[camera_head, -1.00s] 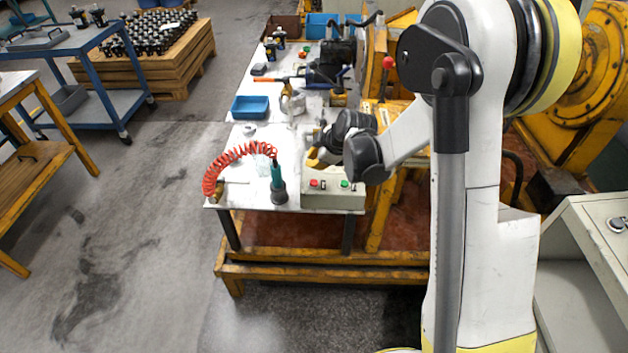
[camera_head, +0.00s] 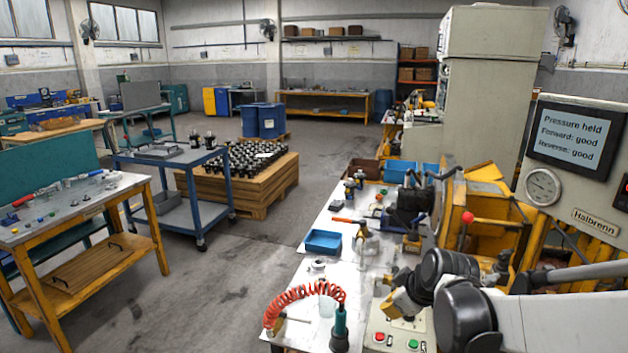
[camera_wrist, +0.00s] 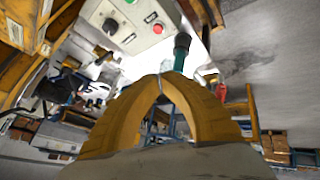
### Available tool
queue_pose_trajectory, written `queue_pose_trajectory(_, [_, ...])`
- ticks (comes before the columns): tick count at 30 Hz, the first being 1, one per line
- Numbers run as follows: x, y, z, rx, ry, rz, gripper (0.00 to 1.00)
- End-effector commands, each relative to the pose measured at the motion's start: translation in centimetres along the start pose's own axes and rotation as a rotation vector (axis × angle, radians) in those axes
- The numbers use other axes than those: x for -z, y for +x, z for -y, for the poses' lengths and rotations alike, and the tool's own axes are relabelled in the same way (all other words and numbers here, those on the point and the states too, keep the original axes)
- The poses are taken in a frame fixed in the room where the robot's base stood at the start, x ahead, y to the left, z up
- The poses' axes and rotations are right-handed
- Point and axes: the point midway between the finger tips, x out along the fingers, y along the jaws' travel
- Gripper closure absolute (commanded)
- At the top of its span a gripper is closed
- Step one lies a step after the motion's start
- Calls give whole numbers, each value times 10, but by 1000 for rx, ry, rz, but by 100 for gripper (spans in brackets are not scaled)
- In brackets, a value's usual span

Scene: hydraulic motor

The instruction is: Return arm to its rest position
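My gripper (camera_head: 388,303) is at the front right of the workbench (camera_head: 296,307) in the head view, above and just behind the control box (camera_head: 402,338) with its red and green buttons. In the wrist view its two yellow fingers (camera_wrist: 160,76) arch together and meet at the tips, with nothing seen held between them. The control box (camera_wrist: 132,22) also shows there, beyond the fingers. My arm comes in from the lower right of the head view. A display (camera_head: 572,137) on the right reads "Pressure held, Forward: good, Reverse: good".
A red coiled hose (camera_head: 300,293) with a teal tool (camera_head: 340,328) lies at the bench's front. A blue tray (camera_head: 323,242) and several tools lie behind. Yellow machinery (camera_head: 490,235) borders the right. Free floor (camera_head: 215,290) lies left, towards a blue cart (camera_head: 170,165).

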Motion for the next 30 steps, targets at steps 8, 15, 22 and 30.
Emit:
queue_pose_trajectory(8, [-31, -109, 55, -64, 352, 40, 100])
queue_pose_trajectory(15, [-76, -160, 102, -125, 623, 48, 100])
queue_pose_trajectory(22, [-98, -174, 120, -154, 744, 44, 100])
queue_pose_trajectory(30, [-99, -174, 121, -156, 755, 43, 100])
